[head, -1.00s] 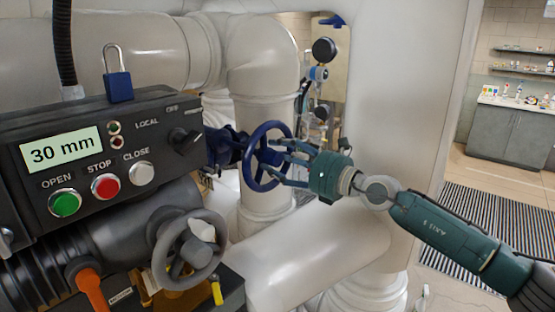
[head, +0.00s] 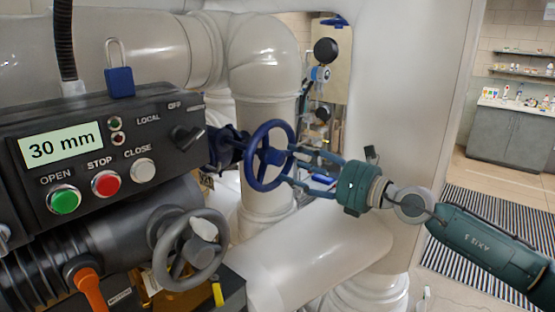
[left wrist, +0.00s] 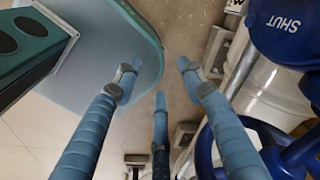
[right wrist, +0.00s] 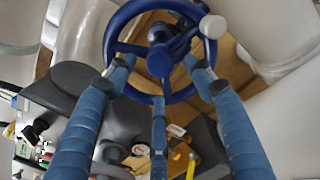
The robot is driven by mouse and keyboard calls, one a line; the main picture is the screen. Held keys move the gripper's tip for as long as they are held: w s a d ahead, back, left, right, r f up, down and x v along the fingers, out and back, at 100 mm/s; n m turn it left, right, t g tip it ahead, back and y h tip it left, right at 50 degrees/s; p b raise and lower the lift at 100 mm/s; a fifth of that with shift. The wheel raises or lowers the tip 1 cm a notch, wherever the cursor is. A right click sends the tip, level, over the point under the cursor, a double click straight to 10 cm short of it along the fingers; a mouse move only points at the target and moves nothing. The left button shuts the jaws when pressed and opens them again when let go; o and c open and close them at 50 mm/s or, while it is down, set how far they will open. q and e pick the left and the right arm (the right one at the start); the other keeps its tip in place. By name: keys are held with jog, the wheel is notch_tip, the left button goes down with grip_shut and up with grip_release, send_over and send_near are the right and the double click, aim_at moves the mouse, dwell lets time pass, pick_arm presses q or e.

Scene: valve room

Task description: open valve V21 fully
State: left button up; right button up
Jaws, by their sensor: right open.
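A blue handwheel (head: 270,155) stands on a blue stem to the right of a black control box (head: 100,150). No V21 label is readable on it. My right gripper (head: 293,166) is open at the wheel's right side, fingers pointing at its face. In the right wrist view the wheel (right wrist: 137,94) lies just beyond the spread fingers; whether they touch it is unclear. The box's display (head: 61,148) reads 30 mm. My left gripper shows only in the left wrist view (left wrist: 157,78), open and empty, left of a blue part (left wrist: 285,30) marked SHUT.
The box carries green OPEN (head: 64,201), red STOP (head: 106,184) and white CLOSE (head: 143,171) buttons. A grey handwheel (head: 215,262) sits below it, and a blue padlock (head: 119,82) above. Large white pipes crowd behind and below the blue wheel. Open floor lies at right.

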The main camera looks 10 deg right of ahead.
jog(key=m+p, duration=0.1)
jog(key=p, duration=0.1)
jog(key=m+p, duration=0.2)
jog(key=shift+r, duration=0.4)
jog(key=shift+d+f+m+p, duration=0.1)
jog(key=shift+m+p, duration=0.25)
jog(key=shift+m, duration=0.75)
jog(key=shift+f+m+b, duration=0.25)
jog(key=shift+m+b, duration=0.1)
jog(key=shift+m, duration=0.45)
jog(key=m, duration=0.7)
jog(key=shift+m, duration=0.4)
jog(key=m, duration=0.4)
jog(key=shift+m, duration=0.4)
jog(key=m, duration=0.6)
jog(key=shift+m, duration=0.4)
jog(key=m, duration=0.7)
